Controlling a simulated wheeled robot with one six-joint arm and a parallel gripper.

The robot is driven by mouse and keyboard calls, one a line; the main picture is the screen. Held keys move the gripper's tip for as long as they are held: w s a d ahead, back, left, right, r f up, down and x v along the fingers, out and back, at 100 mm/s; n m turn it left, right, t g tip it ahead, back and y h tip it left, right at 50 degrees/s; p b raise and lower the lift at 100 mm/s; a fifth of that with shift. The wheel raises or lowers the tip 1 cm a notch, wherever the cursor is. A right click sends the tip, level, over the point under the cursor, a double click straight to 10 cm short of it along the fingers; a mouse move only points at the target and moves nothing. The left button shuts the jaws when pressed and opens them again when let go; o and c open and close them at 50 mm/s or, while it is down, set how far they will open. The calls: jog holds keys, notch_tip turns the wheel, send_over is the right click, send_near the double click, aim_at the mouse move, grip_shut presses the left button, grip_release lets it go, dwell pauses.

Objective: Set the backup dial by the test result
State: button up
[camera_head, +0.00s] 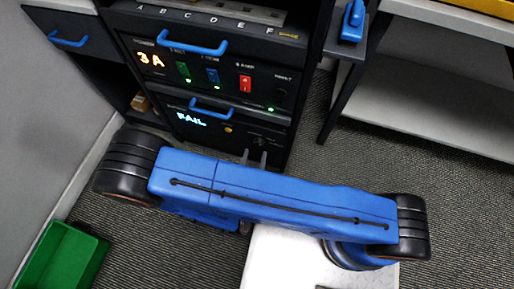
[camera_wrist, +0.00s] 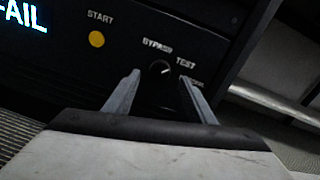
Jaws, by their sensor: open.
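The test unit (camera_head: 205,122) is a dark rack panel with a lit display reading "FAIL" (camera_head: 191,118). In the wrist view the word ends as "AIL" (camera_wrist: 24,16) at the left edge. A small dark dial (camera_wrist: 159,69) with a light pointer mark sits under the labels "BYPASS" and "TEST"; a third label at its lower right is partly hidden by a finger. My gripper (camera_wrist: 160,82) is open, its two fingers on either side of the dial in the picture. I cannot tell whether they touch it. In the head view my gripper (camera_head: 254,158) is at the panel's lower right.
An amber START button (camera_wrist: 97,39) is left of the dial. Blue handles (camera_head: 211,109) stick out from the rack. A green bin (camera_head: 62,257) stands on the floor at left.

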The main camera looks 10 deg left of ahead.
aim_at(258, 145)
jog(key=shift+w, duration=2.25)
jog(key=c, duration=1)
